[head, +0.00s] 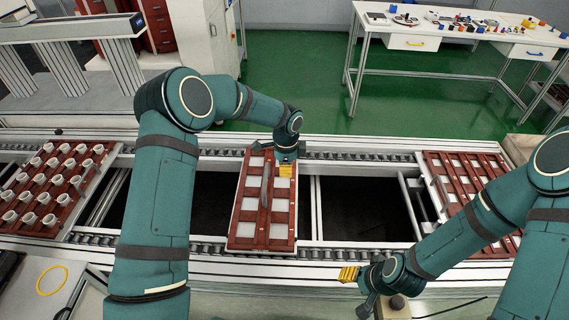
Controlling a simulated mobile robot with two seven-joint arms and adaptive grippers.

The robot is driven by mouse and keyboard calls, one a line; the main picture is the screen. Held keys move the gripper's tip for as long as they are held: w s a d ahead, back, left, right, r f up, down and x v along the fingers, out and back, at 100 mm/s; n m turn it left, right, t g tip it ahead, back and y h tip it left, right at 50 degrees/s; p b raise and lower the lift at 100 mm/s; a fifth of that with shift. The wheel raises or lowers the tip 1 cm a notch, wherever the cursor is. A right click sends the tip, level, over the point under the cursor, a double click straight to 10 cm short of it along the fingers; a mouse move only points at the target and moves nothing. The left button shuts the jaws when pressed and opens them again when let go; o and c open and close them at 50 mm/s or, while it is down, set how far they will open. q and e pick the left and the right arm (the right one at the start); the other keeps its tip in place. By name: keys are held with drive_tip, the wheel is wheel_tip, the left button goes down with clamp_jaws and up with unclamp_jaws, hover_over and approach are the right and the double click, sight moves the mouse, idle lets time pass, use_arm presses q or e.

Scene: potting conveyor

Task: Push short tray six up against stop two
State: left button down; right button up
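A red-brown tray (234,226) with pale square pockets sits across the conveyor in the middle; no number can be read on it. My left gripper (286,171) points down over its far right part. Its yellow fingertips look together with nothing between them; I cannot tell whether they touch the tray. A pale crossbar (316,208) spans the conveyor just right of the tray, with a narrow gap between. A metal frame (409,205) stands farther right. I cannot tell which is stop two. My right gripper (348,273) is over the conveyor's front edge, apart from the trays.
A tray (93,190) of white cups is on the conveyor at left. Another pocketed tray (432,170) is at right, partly behind my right arm. Dark open gaps lie between the rails. A workbench (405,27) with small parts stands behind.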

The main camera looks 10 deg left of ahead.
use_arm(q)
wheel_tip(320, 180, down, 7)
drive_tip(key=shift+f, duration=0.1)
drive_tip(key=a, duration=0.2)
drive_tip(key=shift+s+a+r, duration=0.15)
drive_tip(key=shift+a+r, duration=0.15)
drive_tip(key=shift+a, duration=0.05)
drive_tip(key=shift+s+a, duration=0.1)
drive_tip(key=shift+a, duration=0.45)
drive_tip(key=shift+a, duration=0.15)
drive_tip(key=s+a, duration=0.2)
drive_tip(key=a, duration=0.9)
drive_tip(key=s+a, duration=0.2)
drive_tip(key=a, duration=1)
drive_tip(key=shift+s+b, duration=0.35)
drive_tip(key=shift+d, duration=0.1)
